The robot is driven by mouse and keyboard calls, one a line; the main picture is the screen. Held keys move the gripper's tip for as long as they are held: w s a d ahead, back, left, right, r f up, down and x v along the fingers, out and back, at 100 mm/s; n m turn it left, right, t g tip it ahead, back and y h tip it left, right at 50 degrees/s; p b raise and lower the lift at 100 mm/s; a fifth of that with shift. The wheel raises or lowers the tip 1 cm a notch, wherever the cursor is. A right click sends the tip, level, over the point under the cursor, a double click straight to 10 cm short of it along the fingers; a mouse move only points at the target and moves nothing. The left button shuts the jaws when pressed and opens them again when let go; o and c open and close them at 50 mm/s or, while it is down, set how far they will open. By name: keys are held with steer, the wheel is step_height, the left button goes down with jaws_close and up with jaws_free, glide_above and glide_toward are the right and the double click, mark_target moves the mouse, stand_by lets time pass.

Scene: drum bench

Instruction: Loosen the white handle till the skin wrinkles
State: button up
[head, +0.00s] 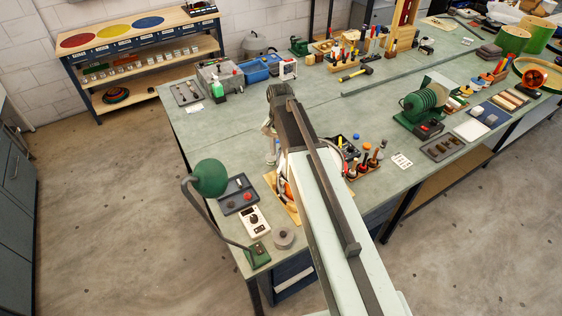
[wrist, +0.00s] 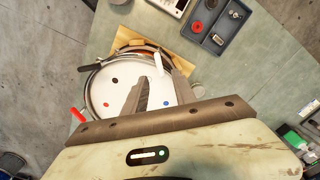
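The drum's white skin (wrist: 125,88) fills much of the wrist view, with a metal rim and a few small coloured dots. The white handle (wrist: 158,64) stands at the rim's upper right. My gripper (wrist: 160,77) is open, its dark fingers over the skin with a blue dot showing between them. The handle's near end lies close to the gap between the fingertips; I cannot tell whether they touch it. A red handle (wrist: 78,115) sticks out at the rim's lower left. No wrinkles are visible on the skin. In the head view my arm hides most of the drum.
A green lamp (head: 209,178) stands at the bench's left edge, near a dark tray (head: 238,207) and a white box with a knob (head: 254,221). A rack of screwdrivers (head: 365,166) stands right of my arm.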

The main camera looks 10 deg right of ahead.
mark_target(280, 166)
step_height(280, 166, down, 8)
steer(key=b, duration=0.7)
steer(key=shift+r, duration=0.25)
jaws_close()
